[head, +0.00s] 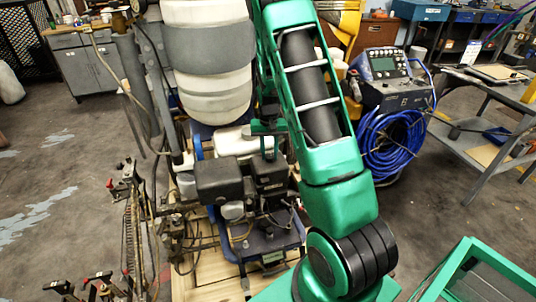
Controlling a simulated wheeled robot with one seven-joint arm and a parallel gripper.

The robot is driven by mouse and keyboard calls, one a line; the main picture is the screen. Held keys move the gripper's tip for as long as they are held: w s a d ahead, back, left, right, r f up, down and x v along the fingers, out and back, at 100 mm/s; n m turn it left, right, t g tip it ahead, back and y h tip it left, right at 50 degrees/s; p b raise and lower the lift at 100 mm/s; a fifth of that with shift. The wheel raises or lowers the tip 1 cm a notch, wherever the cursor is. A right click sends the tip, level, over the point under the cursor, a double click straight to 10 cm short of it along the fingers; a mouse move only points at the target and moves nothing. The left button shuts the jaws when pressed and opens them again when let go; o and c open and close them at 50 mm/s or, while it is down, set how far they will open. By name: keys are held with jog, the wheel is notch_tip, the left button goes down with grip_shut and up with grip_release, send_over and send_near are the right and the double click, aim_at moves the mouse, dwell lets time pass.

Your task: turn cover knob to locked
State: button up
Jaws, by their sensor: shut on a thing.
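The line striper (235,165) stands in the middle, with a large white and grey tank (208,60) above a dark engine block (222,182). My green arm rises from the lower right and covers the machine's right side. My gripper (268,147) shows as a small green part beside the arm, at the machine above the engine. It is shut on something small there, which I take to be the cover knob. The knob itself is hidden by the gripper and arm, so its turn position cannot be seen.
A control unit (384,72) with a coil of blue hose (392,145) stands to the right. A metal workbench (490,95) is at the far right. Upright rods and hoses (135,230) crowd the left of the machine. The floor (60,190) at left is clear.

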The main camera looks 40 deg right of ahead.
jog(key=n, duration=0.4)
jog(key=shift+n, duration=0.3)
jog(key=n, duration=0.3)
jog(key=shift+n, duration=0.4)
jog(key=n, duration=0.3)
jog(key=shift+n, duration=2.1)
jog(key=o, duration=1.1)
jog(key=shift+c, duration=0.2)
jog(key=shift+r, duration=0.1)
